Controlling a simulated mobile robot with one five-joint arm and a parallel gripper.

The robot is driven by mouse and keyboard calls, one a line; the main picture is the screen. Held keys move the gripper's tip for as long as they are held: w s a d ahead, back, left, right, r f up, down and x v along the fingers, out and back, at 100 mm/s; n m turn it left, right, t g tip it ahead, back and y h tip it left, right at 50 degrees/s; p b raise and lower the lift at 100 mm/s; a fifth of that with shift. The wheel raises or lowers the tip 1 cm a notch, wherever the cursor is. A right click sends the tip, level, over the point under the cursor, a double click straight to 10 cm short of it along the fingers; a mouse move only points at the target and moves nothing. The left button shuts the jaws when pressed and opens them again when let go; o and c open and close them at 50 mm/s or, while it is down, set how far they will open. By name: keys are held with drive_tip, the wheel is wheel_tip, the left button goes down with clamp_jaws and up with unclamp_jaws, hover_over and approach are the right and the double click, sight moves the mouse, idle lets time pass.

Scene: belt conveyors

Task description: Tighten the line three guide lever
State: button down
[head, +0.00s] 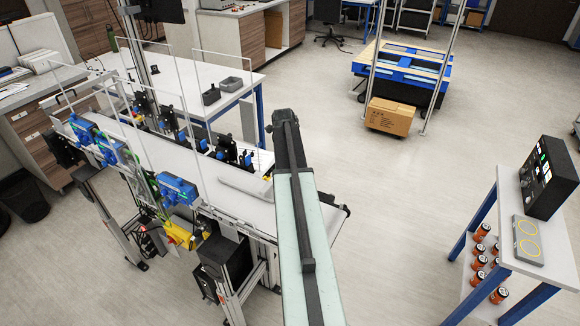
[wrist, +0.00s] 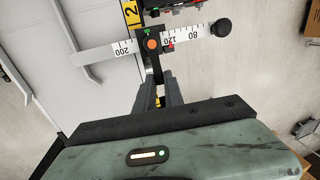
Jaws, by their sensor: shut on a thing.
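In the wrist view, a black guide clamp (wrist: 152,35) with an orange round centre sits on a white scale (wrist: 100,52) marked 200, 120 and 80. A dark lever (wrist: 153,72) runs from the clamp down between the fingers of my gripper (wrist: 162,88). The fingers are shut on this lever, and its held end is mostly hidden between them. In the head view my arm covers the gripper and lever. Which line this is I cannot tell; a yellow strip (wrist: 131,12) beside the clamp shows a black "2", cut by the frame edge.
A black round knob (wrist: 221,28) ends the scale at right. In the head view the conveyor (head: 190,168) runs left of my arm, with blue devices (head: 177,190) along it. A side table (head: 510,235) stands at right. Open floor lies between.

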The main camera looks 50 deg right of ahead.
drive_tip(key=c, duration=1.4)
unclamp_jaws()
drive_tip(key=shift+a, duration=0.1)
drive_tip(key=shift+c, duration=0.2)
drive_tip(key=shift+r, duration=0.1)
wheel_tip(320, 180, up, 7)
drive_tip(key=a+p, duration=0.1)
drive_tip(key=p, duration=0.6)
drive_tip(key=shift+s+a+r+p, duration=0.15)
drive_tip(key=shift+s+r+p, duration=0.05)
drive_tip(key=shift+p, duration=0.15)
